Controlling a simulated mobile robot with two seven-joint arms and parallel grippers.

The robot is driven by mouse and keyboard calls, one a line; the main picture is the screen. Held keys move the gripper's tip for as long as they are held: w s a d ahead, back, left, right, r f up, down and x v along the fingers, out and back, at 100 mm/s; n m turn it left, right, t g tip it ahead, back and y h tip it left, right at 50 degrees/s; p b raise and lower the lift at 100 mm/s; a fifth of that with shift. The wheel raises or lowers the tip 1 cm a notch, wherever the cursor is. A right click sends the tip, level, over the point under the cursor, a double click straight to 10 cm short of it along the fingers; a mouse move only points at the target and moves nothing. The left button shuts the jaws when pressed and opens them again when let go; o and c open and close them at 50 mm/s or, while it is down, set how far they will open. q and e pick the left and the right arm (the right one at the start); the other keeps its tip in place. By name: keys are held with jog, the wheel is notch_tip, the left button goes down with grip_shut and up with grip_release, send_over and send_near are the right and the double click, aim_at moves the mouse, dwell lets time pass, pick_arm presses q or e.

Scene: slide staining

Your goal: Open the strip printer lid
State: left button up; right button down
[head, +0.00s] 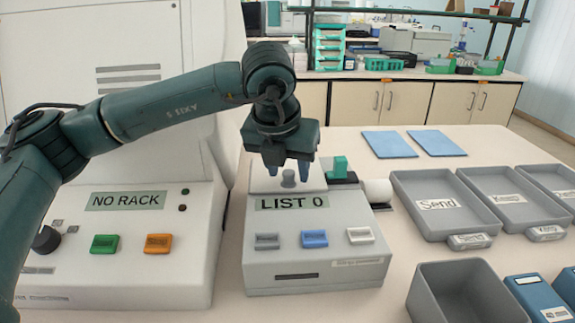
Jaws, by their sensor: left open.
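The strip printer (315,265) is a white box on the table in the middle of the head view. Its front display reads "LIST 0", with a grey, a blue and a white button below it. A small grey knob (289,178) stands on its top, where the lid is. The lid looks shut, though the arm hides part of it. My left gripper (288,172) is open and points down over the printer's top, its fingers on either side of the knob. I cannot tell whether they touch it. My right gripper is not in view.
A large white machine (130,270) reading "NO RACK" stands close on the left. A green block (340,168) and a white roll (378,192) are at the printer's right. Grey trays (407,190), a grey bin (425,300) and blue boxes lie right. Blue mats (390,144) lie behind.

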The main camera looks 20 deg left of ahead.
pick_arm(q)
grip_shut()
dwell(0.5)
